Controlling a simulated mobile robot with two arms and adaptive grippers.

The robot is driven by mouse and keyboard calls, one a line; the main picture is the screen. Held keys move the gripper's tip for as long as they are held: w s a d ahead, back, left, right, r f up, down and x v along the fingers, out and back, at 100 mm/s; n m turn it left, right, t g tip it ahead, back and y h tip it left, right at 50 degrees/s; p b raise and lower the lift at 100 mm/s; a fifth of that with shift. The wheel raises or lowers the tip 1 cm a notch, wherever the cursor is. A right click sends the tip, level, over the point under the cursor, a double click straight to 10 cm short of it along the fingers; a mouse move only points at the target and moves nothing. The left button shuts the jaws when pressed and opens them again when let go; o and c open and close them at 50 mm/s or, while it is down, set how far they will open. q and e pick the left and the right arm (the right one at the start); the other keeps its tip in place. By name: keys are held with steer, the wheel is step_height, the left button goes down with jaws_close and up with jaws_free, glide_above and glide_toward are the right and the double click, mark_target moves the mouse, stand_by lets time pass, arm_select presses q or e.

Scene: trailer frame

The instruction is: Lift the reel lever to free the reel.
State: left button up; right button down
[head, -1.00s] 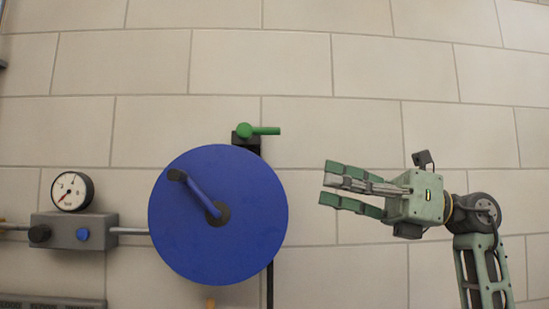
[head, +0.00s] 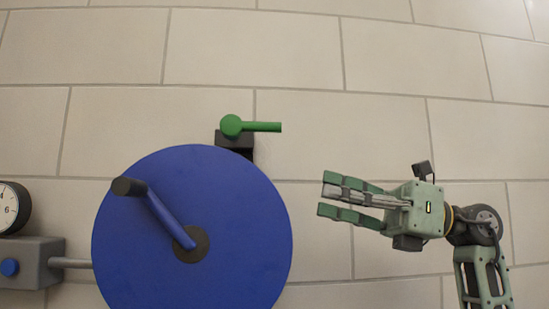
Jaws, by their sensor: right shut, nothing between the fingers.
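The green reel lever (head: 263,127) points right from its round hub, lying about level. It sits on a black bracket (head: 234,141) at the top of the reel. The reel is a large blue disc (head: 235,235) with a dark hub and a blue crank; its lower edge is cut off by the frame. My right gripper (head: 327,194) is right of the reel and below and right of the lever, apart from both. Its fingers point left and it is shut and empty. My left gripper is not in view.
A round gauge (head: 12,208) and a grey valve block (head: 35,262) with a blue knob are at the left edge. A pipe (head: 72,263) runs from the block toward the reel. A tiled wall fills the background. The space between gripper and lever is clear.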

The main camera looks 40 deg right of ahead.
mark_target(253, 128)
arm_select(q)
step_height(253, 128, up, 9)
steer(key=p, duration=0.8)
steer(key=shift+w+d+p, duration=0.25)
steer(key=shift+p, duration=0.15)
arm_select(e)
steer(key=w+a+r, duration=0.6)
steer(key=w, duration=0.1)
steer(key=shift+w+a+r, duration=0.15)
steer(key=shift+w+a, duration=0.05)
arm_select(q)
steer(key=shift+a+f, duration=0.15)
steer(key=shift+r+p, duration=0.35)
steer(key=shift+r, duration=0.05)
arm_select(e)
steer(key=shift+s+d+r+g+h, duration=0.1)
steer(key=shift+r+g+h, duration=0.15)
steer(key=shift+g+h, duration=0.05)
